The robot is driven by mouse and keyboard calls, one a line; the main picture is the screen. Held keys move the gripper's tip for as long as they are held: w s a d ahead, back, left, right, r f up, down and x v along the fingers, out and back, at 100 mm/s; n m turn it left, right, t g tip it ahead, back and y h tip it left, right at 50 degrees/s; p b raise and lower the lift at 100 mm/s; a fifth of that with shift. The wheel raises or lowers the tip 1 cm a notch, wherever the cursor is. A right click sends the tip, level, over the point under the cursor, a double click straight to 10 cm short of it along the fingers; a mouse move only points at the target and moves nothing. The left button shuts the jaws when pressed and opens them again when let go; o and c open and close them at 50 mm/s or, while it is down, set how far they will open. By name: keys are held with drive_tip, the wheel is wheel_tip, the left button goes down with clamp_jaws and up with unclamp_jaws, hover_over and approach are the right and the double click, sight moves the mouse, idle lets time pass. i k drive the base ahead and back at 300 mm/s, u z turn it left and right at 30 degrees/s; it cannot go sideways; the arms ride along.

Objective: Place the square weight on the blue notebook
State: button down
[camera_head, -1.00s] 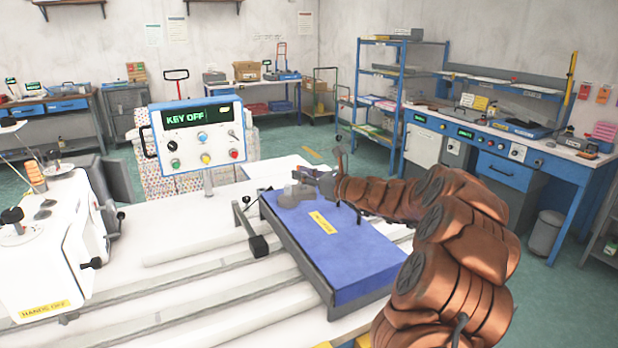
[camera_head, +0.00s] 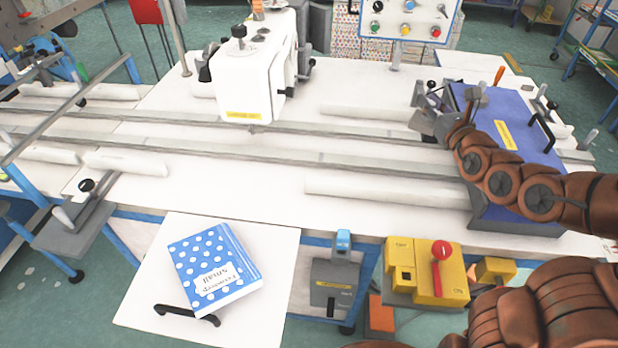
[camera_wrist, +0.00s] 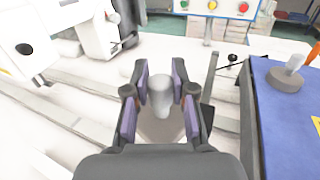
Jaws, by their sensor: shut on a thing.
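The blue notebook (camera_head: 192,250), with white polka dots and a white label, lies on a white side shelf (camera_head: 150,325) at the lower left of the head view. My gripper (camera_head: 446,126) is far to its upper right, beside the left edge of the blue-topped panel. It is shut on the square weight (camera_head: 425,121), a grey piece. In the wrist view, the weight's rounded grey knob (camera_wrist: 160,95) stands between the two purple-padded fingers. Its base below is partly hidden by my gripper. A second grey weight with a round base (camera_wrist: 285,80) stands on the blue panel.
The blue panel (camera_head: 535,175) has a black handle. A white sewing machine (camera_head: 250,75) stands at the back. Rails and white rolls cross the white table. A grey box (camera_head: 335,285) and a yellow switch box (camera_head: 425,270) sit along the front edge, right of the notebook.

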sight(207, 259)
drive_tip(key=k, duration=0.45)
drive_tip(key=z, duration=2.65)
drive_tip(key=k, duration=2.2)
drive_tip(key=u, duration=2.6)
